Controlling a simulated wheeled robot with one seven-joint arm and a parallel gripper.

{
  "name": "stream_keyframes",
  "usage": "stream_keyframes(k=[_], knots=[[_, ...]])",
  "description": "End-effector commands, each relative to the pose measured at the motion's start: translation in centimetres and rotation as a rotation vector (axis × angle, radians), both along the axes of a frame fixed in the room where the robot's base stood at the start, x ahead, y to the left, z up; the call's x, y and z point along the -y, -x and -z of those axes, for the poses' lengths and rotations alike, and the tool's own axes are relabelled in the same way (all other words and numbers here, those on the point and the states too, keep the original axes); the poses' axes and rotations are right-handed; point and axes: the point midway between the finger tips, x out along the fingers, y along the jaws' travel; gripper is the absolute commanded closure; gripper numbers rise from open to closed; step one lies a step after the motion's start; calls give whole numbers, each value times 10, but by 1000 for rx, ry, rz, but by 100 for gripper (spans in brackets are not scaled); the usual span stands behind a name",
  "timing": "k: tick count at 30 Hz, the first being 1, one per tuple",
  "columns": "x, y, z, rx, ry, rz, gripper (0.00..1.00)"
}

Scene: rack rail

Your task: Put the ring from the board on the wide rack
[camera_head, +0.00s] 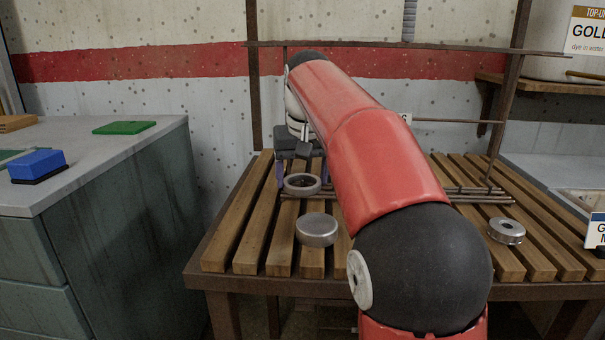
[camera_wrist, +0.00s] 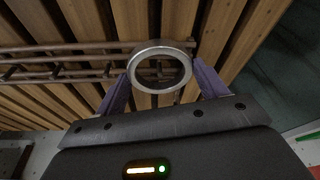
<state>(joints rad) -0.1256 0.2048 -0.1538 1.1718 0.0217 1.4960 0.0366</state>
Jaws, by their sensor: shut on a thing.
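A grey metal ring (camera_head: 302,192) is held between the two purple fingers of my gripper (camera_head: 302,180), above the left part of the slatted bench. The wrist view shows the ring (camera_wrist: 160,47) clasped by its sides between the fingertips of my gripper (camera_wrist: 158,76), with slats visible through its hole. Dark low rails (camera_head: 485,196) lie on the bench and pass behind my arm. In the wrist view the rails (camera_wrist: 62,47) run in from the left and end near the ring. I cannot tell whether the ring touches them. A flat green board (camera_head: 124,127) lies on the left counter.
A round silver tin (camera_head: 317,230) stands on the slatted bench (camera_head: 233,245) in front of the ring. Another round metal piece (camera_head: 506,231) sits at the right. A blue block (camera_head: 37,163) is on the left counter. Rusty posts (camera_head: 254,80) and crossbars stand behind the bench.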

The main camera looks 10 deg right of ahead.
Motion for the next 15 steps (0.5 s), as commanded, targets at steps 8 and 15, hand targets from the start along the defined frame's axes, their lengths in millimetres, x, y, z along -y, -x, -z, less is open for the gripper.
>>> stream_keyframes(k=[8,15], knots=[[0,0,0,0,0,0,9],[0,0,0,0,0,0,3]])
